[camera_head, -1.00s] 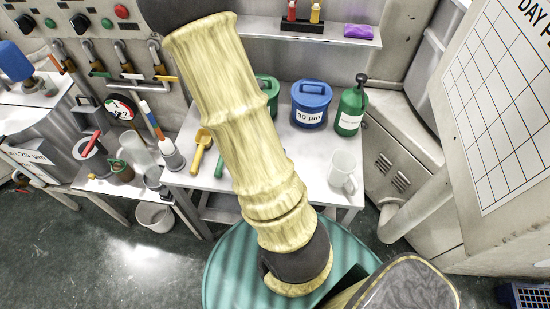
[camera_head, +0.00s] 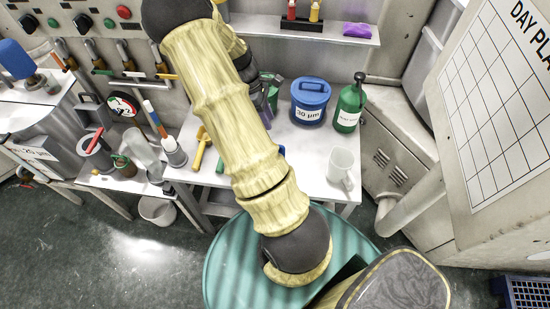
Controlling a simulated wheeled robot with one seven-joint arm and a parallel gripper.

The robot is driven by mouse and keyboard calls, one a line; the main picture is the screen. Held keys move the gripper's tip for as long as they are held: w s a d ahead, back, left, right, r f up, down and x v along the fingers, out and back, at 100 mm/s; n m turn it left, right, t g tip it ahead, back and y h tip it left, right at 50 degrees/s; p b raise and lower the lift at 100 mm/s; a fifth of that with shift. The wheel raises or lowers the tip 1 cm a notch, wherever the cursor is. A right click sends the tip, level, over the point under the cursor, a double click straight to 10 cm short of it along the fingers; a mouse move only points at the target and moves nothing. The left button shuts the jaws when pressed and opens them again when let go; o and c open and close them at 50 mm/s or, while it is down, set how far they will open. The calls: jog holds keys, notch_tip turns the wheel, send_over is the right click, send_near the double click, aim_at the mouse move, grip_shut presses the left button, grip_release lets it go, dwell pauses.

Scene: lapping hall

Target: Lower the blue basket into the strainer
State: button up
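A dark blue lattice-sided basket or crate (camera_head: 524,291) shows at the bottom right corner, on the floor and cut off by the frame edge. I cannot tell whether it is the task's blue basket. I cannot make out a strainer in view. My gripper (camera_head: 272,92) shows as dark parts behind my yellow-sleeved arm, over the table beside the green container. The arm partly hides it, so I cannot tell whether it is open or shut, or holds anything.
On the white table (camera_head: 318,180) stand a blue lidded tub (camera_head: 309,101) marked 30 µm, a green bottle (camera_head: 349,108) and a clear jug (camera_head: 341,168). A yellow scoop (camera_head: 201,147) lies at left. Tools crowd the left bench. A white bucket (camera_head: 157,210) stands on the floor.

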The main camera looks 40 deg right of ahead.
jog(key=p+x, duration=0.1)
jog(key=x, duration=0.6)
jog(key=shift+p, duration=0.35)
jog(key=shift+s+f+p, duration=0.35)
jog(key=shift+f+p, duration=0.15)
jog(key=shift+p, duration=0.05)
jog(key=shift+a+p+x, duration=0.2)
jog(key=shift+p+x, duration=0.6)
jog(key=shift+x, duration=1.2)
jog(key=shift+w+f, duration=0.1)
jog(key=shift+w, duration=0.05)
grip_shut()
